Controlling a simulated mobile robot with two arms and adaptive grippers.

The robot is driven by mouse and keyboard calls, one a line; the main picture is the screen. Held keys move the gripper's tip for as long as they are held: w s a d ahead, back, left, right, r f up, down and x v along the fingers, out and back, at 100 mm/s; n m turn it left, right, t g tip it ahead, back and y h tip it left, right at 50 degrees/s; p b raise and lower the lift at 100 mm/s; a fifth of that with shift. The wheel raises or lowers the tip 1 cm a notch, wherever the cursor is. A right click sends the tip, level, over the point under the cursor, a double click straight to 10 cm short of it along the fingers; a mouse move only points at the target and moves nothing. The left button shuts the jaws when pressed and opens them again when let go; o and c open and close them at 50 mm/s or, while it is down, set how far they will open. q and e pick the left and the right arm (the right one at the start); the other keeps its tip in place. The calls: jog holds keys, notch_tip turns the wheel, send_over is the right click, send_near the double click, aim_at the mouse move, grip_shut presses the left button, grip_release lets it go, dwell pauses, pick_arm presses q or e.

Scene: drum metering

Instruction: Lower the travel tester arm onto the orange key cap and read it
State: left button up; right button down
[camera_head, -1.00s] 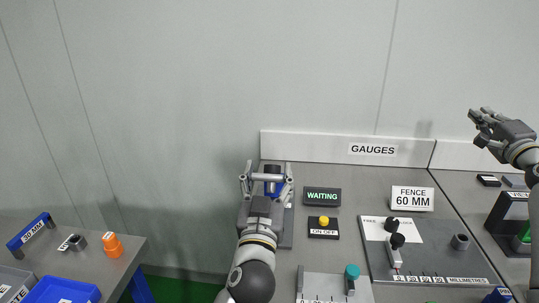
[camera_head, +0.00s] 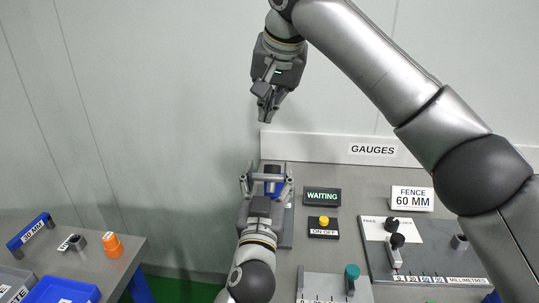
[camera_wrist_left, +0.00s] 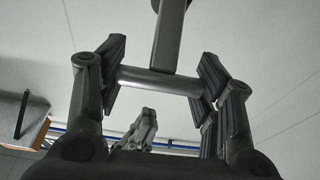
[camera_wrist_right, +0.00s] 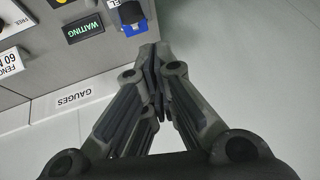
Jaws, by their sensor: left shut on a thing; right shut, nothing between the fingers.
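The travel tester (camera_head: 288,225) stands at the left end of the gauge bench, with a blue block (camera_wrist_right: 133,28) and dark top. My left gripper (camera_head: 266,179) reaches over it. In the left wrist view its pads are shut on the ends of a grey crossbar (camera_wrist_left: 160,82), joined to the tester arm (camera_wrist_left: 169,35). My right gripper (camera_head: 266,112) is shut and empty, above and behind the tester. An orange stepped piece (camera_head: 112,246) stands on the left table; I cannot tell whether it is the key cap. No orange shows at the tester, where my left gripper hides part.
A display (camera_head: 321,196) reads WAITING above a yellow ON-OFF button (camera_head: 323,221). The fence gauge plate (camera_head: 420,265) lies right. My right arm crosses above the bench. A blue bin (camera_head: 62,291) and a grey ring (camera_head: 77,243) are on the left table.

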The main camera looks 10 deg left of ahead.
jog(key=f+h, duration=0.1)
jog(key=f, duration=0.1)
jog(key=w+f, duration=0.1)
jog(key=f, duration=0.2)
jog(key=w+f+h, duration=0.1)
jog(key=f, duration=0.2)
jog(key=shift+w+d+h, duration=0.1)
jog(key=shift+d+h, duration=0.15)
jog(key=shift+h, duration=0.05)
jog(key=shift+s+f, duration=1.3)
jog(key=shift+s, duration=0.2)
